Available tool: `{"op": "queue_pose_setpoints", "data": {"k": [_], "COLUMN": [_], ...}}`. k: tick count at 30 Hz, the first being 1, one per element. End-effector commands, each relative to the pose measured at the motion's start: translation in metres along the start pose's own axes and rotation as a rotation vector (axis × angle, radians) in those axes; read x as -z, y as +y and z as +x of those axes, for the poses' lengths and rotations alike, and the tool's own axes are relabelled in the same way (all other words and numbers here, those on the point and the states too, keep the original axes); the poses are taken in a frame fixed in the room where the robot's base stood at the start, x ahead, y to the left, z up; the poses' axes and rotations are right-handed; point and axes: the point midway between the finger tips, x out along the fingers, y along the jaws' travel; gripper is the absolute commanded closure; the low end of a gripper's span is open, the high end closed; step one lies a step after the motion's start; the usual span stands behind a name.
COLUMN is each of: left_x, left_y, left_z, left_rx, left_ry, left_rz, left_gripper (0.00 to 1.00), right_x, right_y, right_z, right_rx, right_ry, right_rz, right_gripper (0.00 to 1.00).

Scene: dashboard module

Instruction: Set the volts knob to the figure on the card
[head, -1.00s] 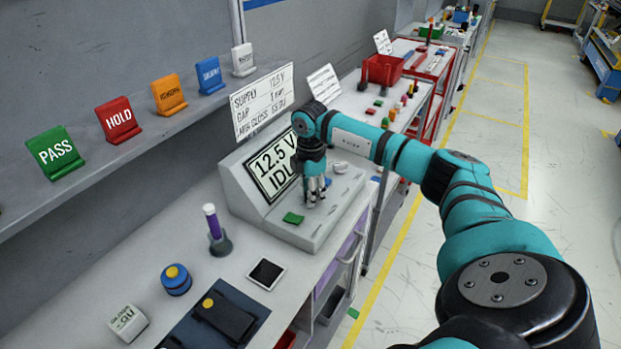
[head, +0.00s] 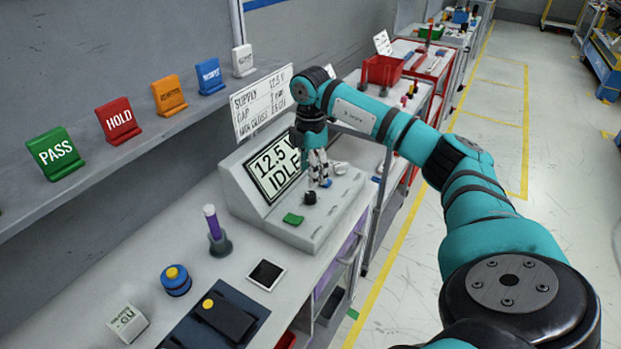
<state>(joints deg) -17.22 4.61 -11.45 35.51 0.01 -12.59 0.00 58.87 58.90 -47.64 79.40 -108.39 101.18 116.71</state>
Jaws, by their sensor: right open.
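The grey dashboard module (head: 236,190) stands on the bench with a tilted screen (head: 268,165) reading "12.5" and "IDLE"; my right gripper and wrist cover part of the screen's right edge. A white card (head: 253,104) behind it reads "SUPPLY 12.5 V", with a gap line and a gloss line below. A small dark knob (head: 310,198) sits on the module's lower ledge. My right gripper (head: 320,183) points down above and slightly behind the knob, open and apart from it. Another small light knob (head: 341,168) is to its right. My left gripper is out of view.
A green button (head: 293,219) lies left of the dark knob. Coloured signs line the shelf at left.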

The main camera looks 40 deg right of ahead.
Motion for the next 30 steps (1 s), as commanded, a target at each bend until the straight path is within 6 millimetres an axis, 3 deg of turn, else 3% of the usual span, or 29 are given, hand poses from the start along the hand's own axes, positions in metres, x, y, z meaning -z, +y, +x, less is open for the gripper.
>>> {"op": "queue_pose_setpoints", "data": {"k": [3,9,30], "left_x": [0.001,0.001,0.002], "left_y": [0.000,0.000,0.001], "left_z": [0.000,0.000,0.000], "left_rx": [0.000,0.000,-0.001], "left_ry": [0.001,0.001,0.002], "left_rz": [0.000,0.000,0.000], "left_gripper": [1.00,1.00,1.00], "right_x": [0.000,0.000,0.000], "right_y": [0.001,0.000,0.000], "right_z": [-0.023,-0.042,-0.044], "right_rx": [-0.003,-0.001,0.000], "right_ry": [0.000,0.000,0.000], "right_rz": [0.001,0.001,0.001], "right_gripper": [0.45,0.45,0.45]}}
